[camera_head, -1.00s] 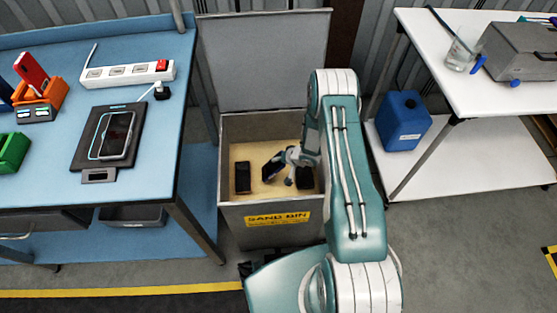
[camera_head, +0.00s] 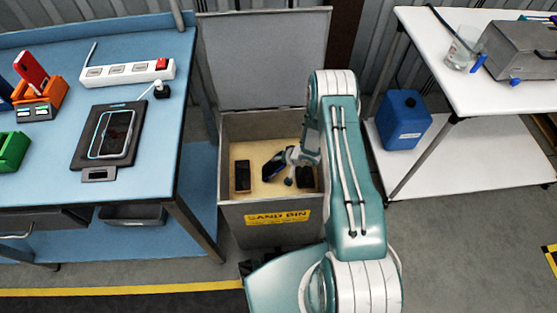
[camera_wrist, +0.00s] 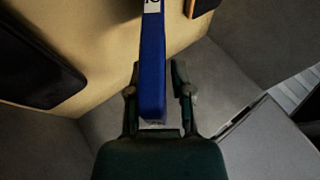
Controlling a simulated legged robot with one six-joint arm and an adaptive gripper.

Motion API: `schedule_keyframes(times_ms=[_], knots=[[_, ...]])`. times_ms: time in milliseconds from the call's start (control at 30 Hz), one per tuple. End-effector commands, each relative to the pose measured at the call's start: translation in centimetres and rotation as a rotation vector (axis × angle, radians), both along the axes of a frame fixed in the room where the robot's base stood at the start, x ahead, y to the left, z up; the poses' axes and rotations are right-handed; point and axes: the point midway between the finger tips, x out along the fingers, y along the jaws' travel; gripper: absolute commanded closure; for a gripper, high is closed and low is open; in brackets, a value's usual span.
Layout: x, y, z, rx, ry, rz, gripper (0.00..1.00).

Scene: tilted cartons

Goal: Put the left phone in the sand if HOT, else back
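The sand bin (camera_head: 240,222) stands open between the tables, with pale sand (camera_head: 262,188) inside. A blue-edged dark phone (camera_head: 273,166) is tilted in the bin at my gripper (camera_head: 289,168). In the wrist view this phone (camera_wrist: 152,70) stands between my fingers (camera_wrist: 157,80). A gap shows at the right finger, and the left finger is close to or touching it. Its contact with the sand is unclear. One dark phone (camera_head: 242,177) lies left in the bin and another (camera_head: 305,178) right. A phone (camera_head: 115,133) lies on a black pad on the blue table.
The blue table (camera_head: 40,190) at left holds a power strip (camera_head: 128,72), an orange holder (camera_head: 42,97) and a green holder (camera_head: 12,150). The raised bin lid (camera_head: 265,60) stands behind. A white table (camera_head: 425,40) and blue canister (camera_head: 403,120) are at right. Bin walls surround my gripper.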

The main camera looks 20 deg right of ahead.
Motion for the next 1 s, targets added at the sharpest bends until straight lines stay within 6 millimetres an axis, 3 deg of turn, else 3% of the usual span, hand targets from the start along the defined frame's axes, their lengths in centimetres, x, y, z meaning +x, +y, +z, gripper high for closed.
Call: schedule_keyframes(times_ms=[467,1000], knots=[[-0.2,-0.2,0.3,0.000,0.001,-0.001,0.39],[-4.8,-4.6,7.9,-0.001,-0.001,-0.002,0.39]])
